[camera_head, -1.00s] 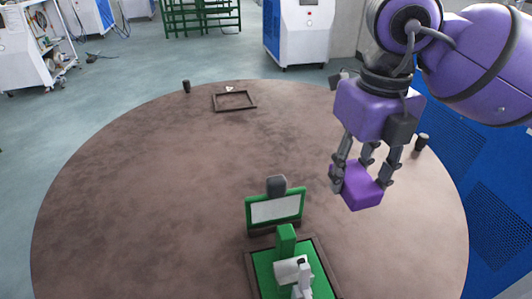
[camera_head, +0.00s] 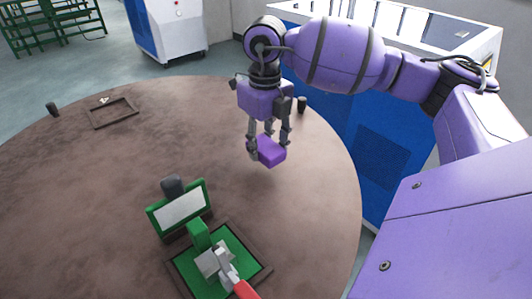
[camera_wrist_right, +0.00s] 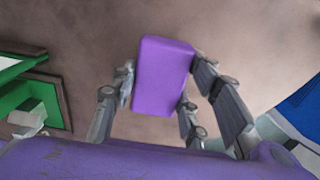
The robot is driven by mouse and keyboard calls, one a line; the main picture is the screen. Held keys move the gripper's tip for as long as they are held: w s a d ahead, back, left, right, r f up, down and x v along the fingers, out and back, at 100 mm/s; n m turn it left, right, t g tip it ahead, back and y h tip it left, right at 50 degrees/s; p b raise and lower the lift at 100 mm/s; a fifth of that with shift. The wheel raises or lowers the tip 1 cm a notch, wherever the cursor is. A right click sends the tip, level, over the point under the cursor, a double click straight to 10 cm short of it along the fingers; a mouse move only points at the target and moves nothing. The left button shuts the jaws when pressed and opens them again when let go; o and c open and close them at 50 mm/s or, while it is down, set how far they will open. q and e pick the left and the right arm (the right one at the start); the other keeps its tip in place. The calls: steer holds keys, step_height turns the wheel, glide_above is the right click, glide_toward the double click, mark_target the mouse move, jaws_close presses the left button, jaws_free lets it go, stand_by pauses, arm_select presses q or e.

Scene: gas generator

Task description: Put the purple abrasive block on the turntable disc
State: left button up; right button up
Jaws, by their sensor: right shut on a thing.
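The purple abrasive block (camera_head: 271,152) is held between the fingers of my right gripper (camera_head: 268,145). The block hangs over the right part of the large brown round disc (camera_head: 110,170), and a shadow lies below it. In the right wrist view the block (camera_wrist_right: 162,76) sits between the grey fingers (camera_wrist_right: 150,105), with the brown surface behind it. My right gripper is shut on the block and points down. My left gripper is not in view.
A green framed panel (camera_head: 180,208) and a green-based fixture with a white part (camera_head: 215,262) stand on the disc, left of and nearer than the block. An empty dark frame (camera_head: 113,113) lies at the far left. A blue cabinet (camera_head: 375,160) stands beyond the right edge.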

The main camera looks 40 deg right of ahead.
mark_target(266, 155)
steer(key=shift+w+d+f, duration=0.2)
steer(key=shift+d+f, duration=0.15)
steer(key=shift+f, duration=1.9)
steer(key=o, duration=1.1)
step_height(266, 155, up, 12)
steer(key=shift+r, duration=0.2)
steer(key=shift+f, duration=0.1)
